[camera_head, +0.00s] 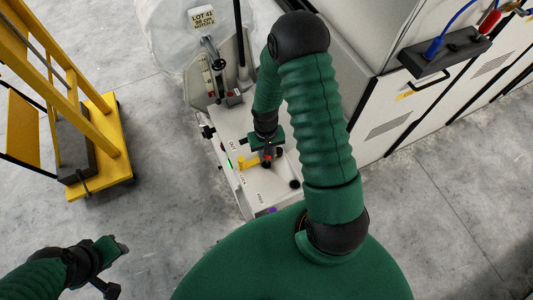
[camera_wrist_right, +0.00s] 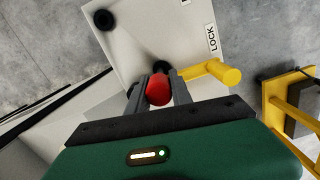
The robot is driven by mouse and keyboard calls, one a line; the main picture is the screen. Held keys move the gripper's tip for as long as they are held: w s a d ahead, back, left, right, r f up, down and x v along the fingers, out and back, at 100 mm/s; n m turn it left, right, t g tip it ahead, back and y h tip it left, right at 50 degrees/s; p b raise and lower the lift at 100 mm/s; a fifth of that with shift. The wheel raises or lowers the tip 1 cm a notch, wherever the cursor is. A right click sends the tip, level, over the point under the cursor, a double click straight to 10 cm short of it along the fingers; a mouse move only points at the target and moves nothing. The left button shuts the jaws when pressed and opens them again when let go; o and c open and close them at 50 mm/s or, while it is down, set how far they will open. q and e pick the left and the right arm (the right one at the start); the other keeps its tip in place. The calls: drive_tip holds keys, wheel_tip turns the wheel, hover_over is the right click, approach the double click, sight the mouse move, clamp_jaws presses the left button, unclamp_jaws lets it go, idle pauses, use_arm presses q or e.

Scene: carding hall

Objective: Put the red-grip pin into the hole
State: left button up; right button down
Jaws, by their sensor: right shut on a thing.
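The red-grip pin shows its red grip between the fingers of my right gripper (camera_head: 268,157). In the right wrist view the red grip (camera_wrist_right: 158,90) sits between the two dark fingers, which are shut on it. The pin's shaft is hidden behind the grip. In the head view the gripper is over the pale machine top (camera_head: 262,186), beside a yellow handle (camera_head: 247,163). My left gripper (camera_head: 121,246) is low at left, away from the machine; its fingers are unclear.
The yellow handle (camera_wrist_right: 215,72) stands close to the right finger, near a LOCK label (camera_wrist_right: 212,38). A black knob (camera_wrist_right: 104,19) is on the panel. Grey cabinets (camera_head: 390,110) stand at right, a yellow frame cart (camera_head: 100,150) at left. Open floor lies between cart and machine.

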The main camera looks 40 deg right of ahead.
drive_tip(key=shift+r+p, duration=0.85)
drive_tip(key=shift+r, duration=0.25)
drive_tip(key=shift+a, duration=0.2)
idle(0.9)
drive_tip(key=shift+f+b, duration=1.3)
drive_tip(key=shift+f, duration=0.8)
drive_tip(key=c, duration=1.1)
unclamp_jaws()
drive_tip(key=shift+r, duration=0.1)
drive_tip(key=shift+o, duration=0.2)
wheel_tip(320, 180, up, 17)
drive_tip(key=w+b, duration=0.1)
drive_tip(key=shift+w+d, duration=0.15)
drive_tip(key=shift+d, duration=0.15)
